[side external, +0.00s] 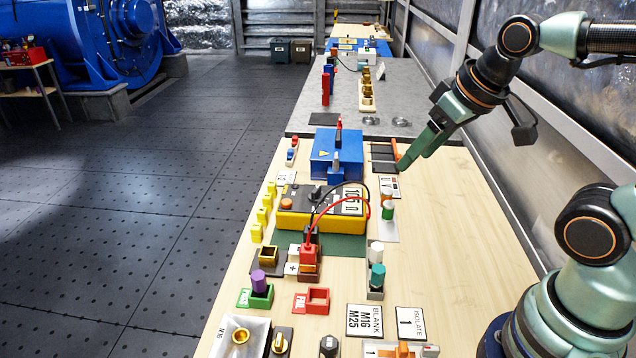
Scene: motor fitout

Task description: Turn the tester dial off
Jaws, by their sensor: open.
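The tester (296,221) is a yellow box with a dark top, standing in the middle of the wooden bench. Its dial (316,194) is a dark knob on the top, left of a white display with large black characters ending in an ohm sign. The dial's setting is too small to read. A red and a black lead arch over the right part of the tester. My gripper (463,153) is open and empty, to the right of the tester and farther back. Its green finger points down and left, apart from the dial.
A blue box (335,158) stands behind the tester. A red terminal block (308,256) and yellow pieces (257,233) stand in front and left. An orange-marked slotted piece (383,160) lies near my green fingertip. The bench's right strip is mostly clear.

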